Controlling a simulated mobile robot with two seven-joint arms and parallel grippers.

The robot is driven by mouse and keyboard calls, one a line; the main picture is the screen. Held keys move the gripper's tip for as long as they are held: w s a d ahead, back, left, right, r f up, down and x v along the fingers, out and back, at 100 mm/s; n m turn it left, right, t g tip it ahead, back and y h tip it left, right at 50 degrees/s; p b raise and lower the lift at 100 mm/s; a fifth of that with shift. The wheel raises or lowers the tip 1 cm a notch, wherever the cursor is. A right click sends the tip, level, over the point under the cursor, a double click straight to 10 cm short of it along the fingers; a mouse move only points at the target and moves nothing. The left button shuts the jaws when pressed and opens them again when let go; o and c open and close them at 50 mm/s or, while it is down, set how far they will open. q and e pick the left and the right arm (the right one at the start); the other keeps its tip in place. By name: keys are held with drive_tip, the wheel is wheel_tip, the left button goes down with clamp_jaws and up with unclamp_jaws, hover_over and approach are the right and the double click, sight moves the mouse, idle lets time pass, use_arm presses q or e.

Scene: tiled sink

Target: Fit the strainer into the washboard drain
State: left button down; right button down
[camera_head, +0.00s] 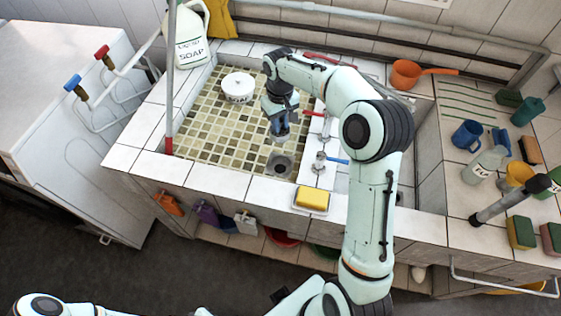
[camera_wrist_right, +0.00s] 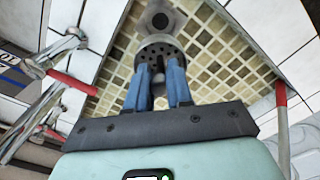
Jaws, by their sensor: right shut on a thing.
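My right gripper (camera_head: 281,128) reaches down into the tiled basin (camera_head: 225,130), just behind the dark round drain (camera_head: 280,166). In the right wrist view, its blue fingers (camera_wrist_right: 158,85) are shut on a grey, perforated round strainer (camera_wrist_right: 152,47). The drain (camera_wrist_right: 160,20) shows there just beyond the strainer. The strainer looks apart from the drain, held above the basin floor; its exact height is hard to tell. In the head view the strainer is too small to make out clearly. My left gripper is out of view.
A white round container (camera_head: 238,88) stands in the back of the basin. Red- and blue-handled taps (camera_head: 320,158) are right of the drain. A yellow sponge (camera_head: 312,197) lies on the front rim.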

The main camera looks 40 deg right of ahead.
drive_tip(key=shift+s+a+r, duration=0.1)
drive_tip(key=shift+s+a, duration=0.05)
drive_tip(key=shift+s, duration=0.15)
drive_tip(key=shift+w+f+b, duration=0.15)
drive_tip(key=shift+f+b, duration=0.3)
drive_tip(key=shift+f, duration=9.5)
drive_tip(key=c, duration=1.4)
unclamp_jaws()
drive_tip(key=shift+f, duration=0.15)
drive_tip(key=o, duration=0.4)
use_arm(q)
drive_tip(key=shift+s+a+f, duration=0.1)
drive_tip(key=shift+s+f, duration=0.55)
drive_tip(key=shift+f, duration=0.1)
